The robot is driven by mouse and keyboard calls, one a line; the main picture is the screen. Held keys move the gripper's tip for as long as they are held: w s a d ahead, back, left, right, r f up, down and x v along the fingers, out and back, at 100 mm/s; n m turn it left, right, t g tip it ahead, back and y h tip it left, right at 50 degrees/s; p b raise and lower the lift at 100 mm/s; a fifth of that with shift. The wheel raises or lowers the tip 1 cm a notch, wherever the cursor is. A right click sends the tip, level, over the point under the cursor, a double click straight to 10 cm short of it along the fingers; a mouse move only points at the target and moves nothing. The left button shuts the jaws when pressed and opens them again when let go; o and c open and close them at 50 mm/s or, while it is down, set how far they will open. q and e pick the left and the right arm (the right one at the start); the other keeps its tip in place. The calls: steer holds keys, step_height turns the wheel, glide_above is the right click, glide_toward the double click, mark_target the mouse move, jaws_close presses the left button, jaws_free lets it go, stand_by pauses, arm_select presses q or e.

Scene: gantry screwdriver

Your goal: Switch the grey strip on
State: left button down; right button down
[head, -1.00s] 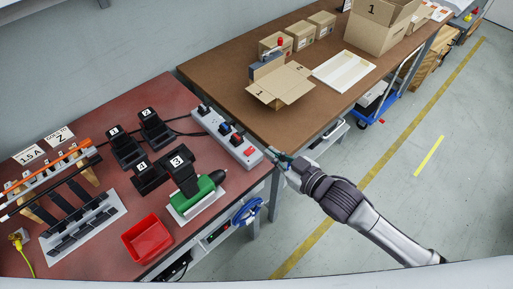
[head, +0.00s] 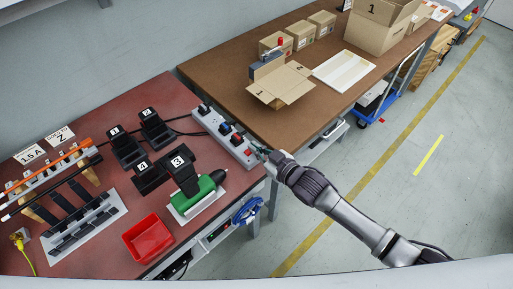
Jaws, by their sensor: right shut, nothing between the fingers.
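The grey strip (head: 224,137) lies along the right edge of the red-brown bench, with several black plugs in its sockets. My right gripper (head: 262,152) is shut and empty, at the near right end of the strip. I cannot tell whether it touches the strip. My left gripper is not in view.
Numbered black chargers (head: 125,146) and a green screwdriver (head: 198,193) stand left of the strip. A red bin (head: 147,238) sits at the bench front. A brown table (head: 225,82) with an open carton (head: 279,86) adjoins behind.

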steer(key=shift+f, duration=0.1)
steer(key=shift+d+f, duration=0.15)
steer(key=shift+f, duration=0.15)
steer(key=shift+r, duration=0.1)
steer(key=r+p, duration=0.2)
steer(key=d+r+p, duration=0.1)
steer(key=r+p, duration=0.1)
steer(key=shift+s+r, duration=0.1)
steer(key=shift+r, duration=0.15)
steer(key=b+v, duration=0.1)
steer(key=v, duration=0.8)
steer(key=shift+d+f, duration=0.1)
steer(key=shift+d, duration=0.05)
